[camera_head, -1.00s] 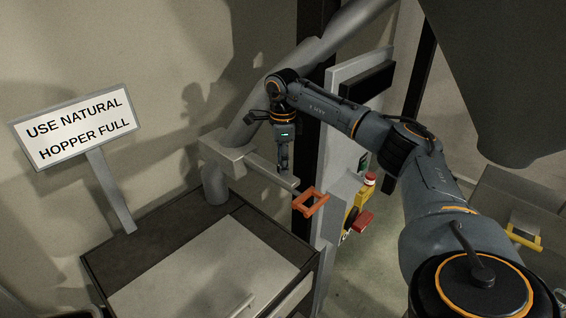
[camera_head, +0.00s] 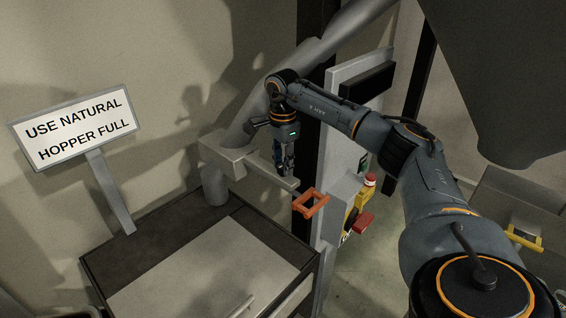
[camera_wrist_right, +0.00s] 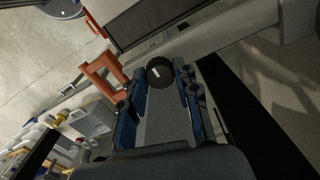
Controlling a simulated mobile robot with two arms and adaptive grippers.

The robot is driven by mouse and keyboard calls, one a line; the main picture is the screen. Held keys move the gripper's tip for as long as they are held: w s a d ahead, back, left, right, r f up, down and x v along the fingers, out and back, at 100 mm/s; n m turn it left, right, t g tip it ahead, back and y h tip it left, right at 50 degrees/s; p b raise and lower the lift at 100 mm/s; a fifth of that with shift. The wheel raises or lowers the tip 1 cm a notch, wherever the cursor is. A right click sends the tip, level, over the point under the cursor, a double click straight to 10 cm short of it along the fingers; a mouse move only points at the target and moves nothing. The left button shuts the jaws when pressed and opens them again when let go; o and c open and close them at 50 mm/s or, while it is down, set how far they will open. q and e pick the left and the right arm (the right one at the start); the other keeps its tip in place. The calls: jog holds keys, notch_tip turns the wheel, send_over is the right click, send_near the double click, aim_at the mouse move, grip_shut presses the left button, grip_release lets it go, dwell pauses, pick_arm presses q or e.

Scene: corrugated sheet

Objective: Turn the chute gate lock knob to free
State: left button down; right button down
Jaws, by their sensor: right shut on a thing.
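The lock knob (camera_wrist_right: 160,73) is a round black knob with a short white mark, seen in the right wrist view between the blue-sided fingers of my right gripper (camera_wrist_right: 159,84). In the head view my right gripper (camera_head: 284,170) points down at the grey chute gate bar (camera_head: 262,168), its fingers shut on the knob, which they hide there. An orange handle (camera_head: 310,203) sits at the right end of the bar; it also shows in the wrist view (camera_wrist_right: 101,77). My left gripper is out of view.
A grey control box with a red emergency button (camera_head: 370,180) and a red and yellow switch (camera_head: 362,222) stands right of the handle. A dark bin with a pale lid (camera_head: 205,270) lies below. A sign (camera_head: 75,128) stands at left.

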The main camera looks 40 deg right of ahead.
aim_at(282, 165)
jog(key=c, duration=1)
grip_release()
notch_tip(282, 165, up, 12)
jog(key=shift+r, duration=0.1)
